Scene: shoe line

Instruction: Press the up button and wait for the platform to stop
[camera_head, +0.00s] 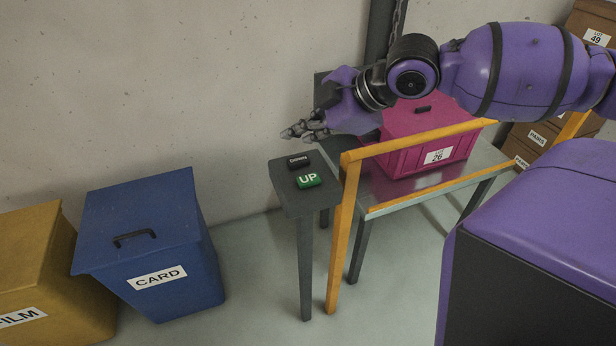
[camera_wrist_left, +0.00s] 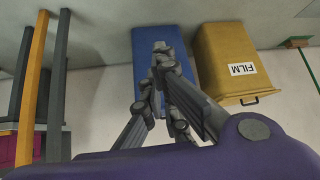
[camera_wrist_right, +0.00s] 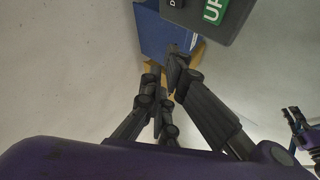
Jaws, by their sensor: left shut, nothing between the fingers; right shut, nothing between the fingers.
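The green UP button (camera_head: 309,180) and the black DOWN button (camera_head: 299,160) sit on top of a small grey stand (camera_head: 292,198) in the head view. The platform (camera_head: 415,190) is a grey metal surface with an orange rail, carrying a magenta box labelled 26 (camera_head: 400,158). My right gripper (camera_head: 290,134) is shut and empty, above and behind the buttons, apart from them. In the right wrist view the UP button (camera_wrist_right: 214,11) shows at the top edge, beside the fingers. My left gripper (camera_wrist_left: 163,52) is shut and empty in its wrist view, outside the head view.
A blue CARD bin (camera_head: 150,240) and a yellow FILM bin (camera_head: 50,270) stand left of the stand. An orange post (camera_head: 340,240) rises just right of it. Brown boxes (camera_head: 535,135) stand at the far right. The wall is close behind the stand.

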